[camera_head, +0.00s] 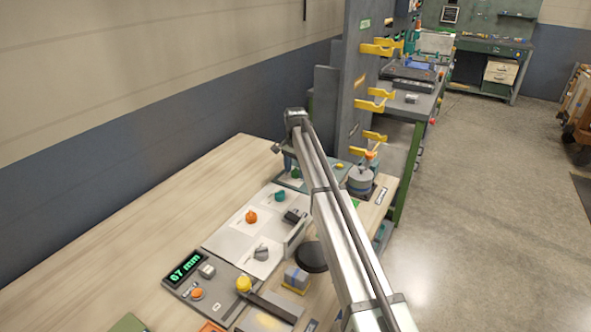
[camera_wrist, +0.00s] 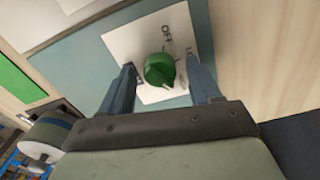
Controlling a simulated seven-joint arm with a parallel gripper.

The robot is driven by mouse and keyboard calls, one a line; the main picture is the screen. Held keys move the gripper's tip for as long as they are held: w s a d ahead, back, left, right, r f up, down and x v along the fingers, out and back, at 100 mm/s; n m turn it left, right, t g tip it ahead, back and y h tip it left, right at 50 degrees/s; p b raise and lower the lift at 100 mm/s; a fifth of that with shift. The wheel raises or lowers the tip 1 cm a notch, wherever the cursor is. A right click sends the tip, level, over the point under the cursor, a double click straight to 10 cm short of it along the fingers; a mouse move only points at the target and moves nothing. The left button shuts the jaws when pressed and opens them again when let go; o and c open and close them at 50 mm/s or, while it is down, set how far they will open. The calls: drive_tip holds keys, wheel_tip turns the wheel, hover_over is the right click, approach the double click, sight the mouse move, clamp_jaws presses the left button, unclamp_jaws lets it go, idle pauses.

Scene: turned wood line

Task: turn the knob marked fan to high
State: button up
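In the wrist view a green knob (camera_wrist: 159,70) stands on a white plate (camera_wrist: 122,42) fixed to a blue-green panel (camera_wrist: 85,75). The plate shows the letters OFF and, at its right, a partly hidden mark beginning with L. No fan label is readable. My gripper (camera_wrist: 160,72) is open, with one finger on each side of the knob and visible gaps between. In the head view my gripper (camera_head: 288,158) is over the blue-green panel at the far end of the bench; my arm hides part of that panel.
A light board nearer in the head view carries an orange knob (camera_head: 251,217), a teal knob (camera_head: 280,196) and a grey knob (camera_head: 261,252). A grey cylinder (camera_head: 360,181) stands right of my gripper. A display (camera_head: 185,268) reads 07 mm. The bench's left side is clear.

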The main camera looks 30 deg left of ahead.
sight(295, 169)
drive_tip(key=shift+r, duration=0.1)
wheel_tip(295, 169, up, 14)
idle(0.7)
drive_tip(key=shift+f, duration=0.2)
